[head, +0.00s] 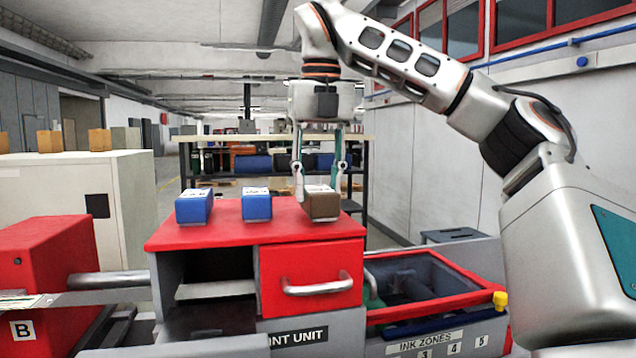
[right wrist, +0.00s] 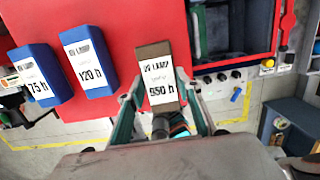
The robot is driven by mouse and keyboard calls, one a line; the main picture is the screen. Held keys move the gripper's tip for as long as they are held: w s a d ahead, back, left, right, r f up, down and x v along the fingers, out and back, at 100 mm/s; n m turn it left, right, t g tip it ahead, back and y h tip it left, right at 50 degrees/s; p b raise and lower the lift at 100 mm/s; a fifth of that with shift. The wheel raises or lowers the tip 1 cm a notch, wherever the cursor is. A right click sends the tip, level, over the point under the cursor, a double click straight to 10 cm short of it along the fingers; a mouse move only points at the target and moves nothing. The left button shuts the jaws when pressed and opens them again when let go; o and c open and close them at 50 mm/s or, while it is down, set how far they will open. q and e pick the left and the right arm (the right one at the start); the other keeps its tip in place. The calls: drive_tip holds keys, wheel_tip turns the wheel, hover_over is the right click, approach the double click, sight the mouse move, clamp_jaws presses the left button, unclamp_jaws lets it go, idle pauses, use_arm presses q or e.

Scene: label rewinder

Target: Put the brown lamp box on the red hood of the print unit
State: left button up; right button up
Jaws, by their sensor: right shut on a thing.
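The brown lamp box (head: 321,203) is on the red hood (head: 215,236) of the print unit, at the right of the hood's top. In the right wrist view the brown lamp box (right wrist: 155,75) shows a white label reading "UV LAMP" and "950 h". My right gripper (head: 321,190) comes down from above and is shut on the brown box. In the right wrist view its fingers (right wrist: 160,98) are on both sides of the box. Whether the box bears fully on the hood cannot be told. My left gripper is not in view.
Two blue lamp boxes stand on the hood to the left, one in the middle (head: 256,205) and one at the left (head: 194,207). A red drawer front with a handle (head: 317,285) is below. An open ink tray (head: 420,285) is at the right. A red unit (head: 40,270) stands at left.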

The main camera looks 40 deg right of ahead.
drive_tip(key=shift+f, duration=0.3)
drive_tip(key=o, duration=1.4)
drive_tip(key=shift+o, duration=0.2)
drive_tip(key=shift+r, duration=0.1)
wheel_tip(320, 180, up, 12)
drive_tip(key=s, duration=0.1)
drive_tip(key=shift+s+a, duration=0.2)
drive_tip(key=shift+a, duration=0.15)
